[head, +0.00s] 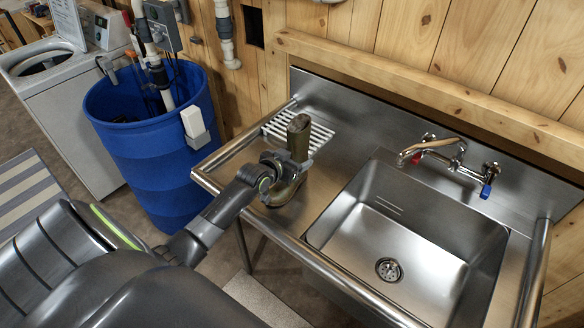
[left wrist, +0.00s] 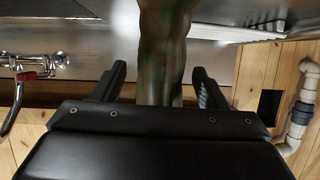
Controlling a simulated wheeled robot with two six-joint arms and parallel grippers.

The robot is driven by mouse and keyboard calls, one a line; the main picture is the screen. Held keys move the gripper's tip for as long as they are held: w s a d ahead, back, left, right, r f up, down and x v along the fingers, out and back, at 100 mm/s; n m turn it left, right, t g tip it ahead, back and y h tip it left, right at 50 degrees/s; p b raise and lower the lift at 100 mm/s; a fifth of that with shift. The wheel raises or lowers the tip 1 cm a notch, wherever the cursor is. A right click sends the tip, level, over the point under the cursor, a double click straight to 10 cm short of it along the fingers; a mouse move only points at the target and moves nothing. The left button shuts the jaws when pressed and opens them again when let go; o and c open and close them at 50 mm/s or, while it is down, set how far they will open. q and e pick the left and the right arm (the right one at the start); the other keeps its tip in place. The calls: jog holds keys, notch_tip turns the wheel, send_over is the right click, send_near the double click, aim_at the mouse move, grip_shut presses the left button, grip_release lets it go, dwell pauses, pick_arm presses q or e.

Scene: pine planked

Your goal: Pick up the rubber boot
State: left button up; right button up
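The rubber boot (head: 299,139), olive-brown and worn, stands upright on the left drainboard of the steel sink, its foot towards the front edge. My left gripper (head: 286,161) is at the boot's shaft, reaching in from the left. In the left wrist view the boot shaft (left wrist: 163,50) stands between the two fingers of my left gripper (left wrist: 160,72). The fingers are open, with a narrow gap showing on each side of the shaft. Part of the boot is hidden by the gripper in the head view. My right gripper is not in view.
A white slatted rack (head: 318,134) lies behind the boot. The sink basin (head: 405,235) is right of it, with a faucet (head: 437,150) at the back. A steel rail (head: 318,259) edges the front. A blue barrel (head: 155,160) stands to the left.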

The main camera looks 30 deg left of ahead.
pick_arm(q)
jog(key=c, duration=0.9)
jog(key=shift+c, duration=0.6)
